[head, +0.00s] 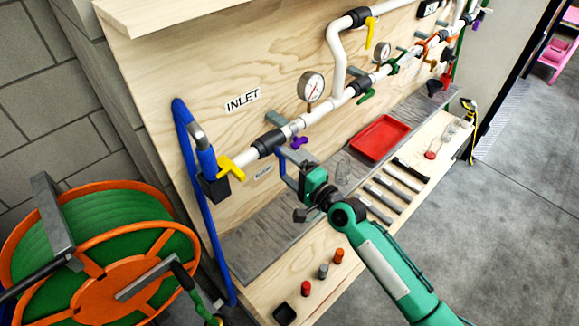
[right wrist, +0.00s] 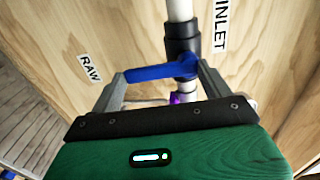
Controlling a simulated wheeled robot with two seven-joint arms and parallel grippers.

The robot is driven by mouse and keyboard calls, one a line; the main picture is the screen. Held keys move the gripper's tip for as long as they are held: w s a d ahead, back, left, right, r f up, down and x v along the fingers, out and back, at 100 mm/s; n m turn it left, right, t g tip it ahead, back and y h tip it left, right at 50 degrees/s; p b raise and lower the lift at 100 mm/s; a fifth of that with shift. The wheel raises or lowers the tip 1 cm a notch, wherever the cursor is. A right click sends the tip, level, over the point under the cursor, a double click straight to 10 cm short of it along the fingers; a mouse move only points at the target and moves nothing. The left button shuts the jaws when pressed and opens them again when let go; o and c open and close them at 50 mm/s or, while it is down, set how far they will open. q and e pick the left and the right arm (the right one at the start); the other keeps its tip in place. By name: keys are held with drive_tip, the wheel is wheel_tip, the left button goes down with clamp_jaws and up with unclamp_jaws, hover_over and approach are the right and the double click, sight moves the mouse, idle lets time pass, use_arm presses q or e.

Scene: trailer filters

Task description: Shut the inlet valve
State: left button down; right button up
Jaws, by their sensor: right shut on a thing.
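The INLET label (head: 243,100) is on the plywood panel above the white pipe. A valve with a black body (head: 268,143) sits on the pipe below it. In the right wrist view its blue lever handle (right wrist: 160,72) lies across the pipe, beside the INLET label (right wrist: 221,25). My right gripper (right wrist: 162,80) has one finger at each end of this handle and is shut on it. In the head view the right gripper (head: 290,168) is at the panel and partly covers the handle. My left gripper is not in view.
A yellow handle (head: 230,168) is to the left and a small purple handle (head: 299,142) to the right. A pressure gauge (head: 311,87) stands above the pipe. A red tray (head: 380,138) and several tools are on the bench. A hose reel (head: 105,285) is at lower left.

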drive_tip(key=o, duration=1.3)
drive_tip(key=shift+o, duration=0.2)
drive_tip(key=b+v, duration=0.3)
drive_tip(key=v, duration=1.1)
drive_tip(key=shift+b, duration=0.35)
